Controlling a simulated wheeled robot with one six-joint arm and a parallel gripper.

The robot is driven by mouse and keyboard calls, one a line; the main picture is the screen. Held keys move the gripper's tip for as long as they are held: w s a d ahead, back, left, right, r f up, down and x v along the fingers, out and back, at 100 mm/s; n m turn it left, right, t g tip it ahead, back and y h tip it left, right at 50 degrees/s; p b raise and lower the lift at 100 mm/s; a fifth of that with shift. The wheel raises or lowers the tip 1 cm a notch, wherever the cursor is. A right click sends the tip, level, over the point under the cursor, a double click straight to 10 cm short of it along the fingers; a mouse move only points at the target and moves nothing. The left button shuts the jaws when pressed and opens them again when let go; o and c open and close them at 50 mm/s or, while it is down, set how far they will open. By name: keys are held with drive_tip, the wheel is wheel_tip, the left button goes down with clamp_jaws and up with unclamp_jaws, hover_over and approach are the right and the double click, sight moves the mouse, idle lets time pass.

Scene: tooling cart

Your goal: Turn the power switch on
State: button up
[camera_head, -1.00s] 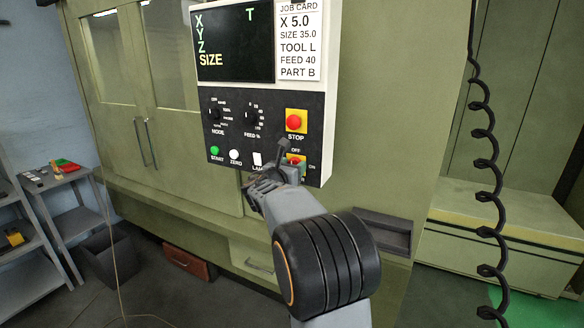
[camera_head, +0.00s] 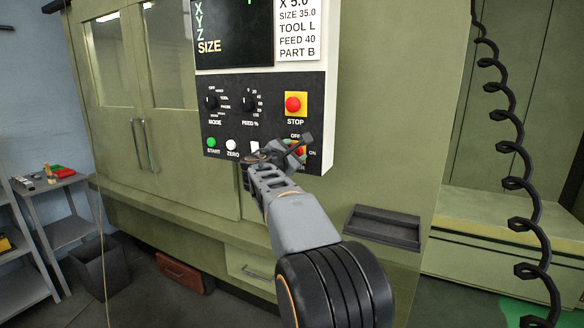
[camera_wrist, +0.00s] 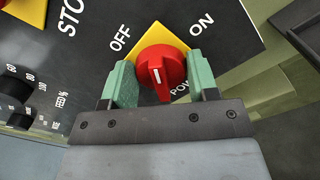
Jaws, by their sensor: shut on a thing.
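The power switch is a red rotary knob (camera_wrist: 161,70) on a yellow square plate, with OFF at its upper left and ON at its upper right in the wrist view. A short white line on its face runs nearly up and down in that picture. My gripper (camera_wrist: 158,78) is shut on the knob, one green pad on each side. In the head view my gripper (camera_head: 295,148) reaches the lower right of the control panel (camera_head: 318,88), and the switch (camera_head: 300,150) is mostly hidden behind it.
The red STOP button (camera_head: 292,104) sits just above the switch. A green START button (camera_head: 211,143) and a white ZERO button (camera_head: 231,145) are to the left. A black coiled cable (camera_head: 510,145) hangs at the right. A grey tray (camera_head: 385,225) juts out below.

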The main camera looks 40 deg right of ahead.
drive_tip(key=m+b, duration=0.5)
drive_tip(key=shift+f+m+b, duration=0.3)
drive_tip(key=shift+f+b, duration=0.05)
drive_tip(key=shift+s+r+m+b, duration=0.1)
drive_tip(key=shift+m+b, duration=1.6)
drive_tip(key=shift+m, duration=0.5)
drive_tip(key=o, duration=0.9)
drive_tip(key=shift+a, duration=0.1)
drive_tip(key=b+v, duration=0.2)
drive_tip(key=v, duration=1.1)
drive_tip(key=shift+s+a+b, duration=0.2)
drive_tip(key=shift+b, duration=0.2)
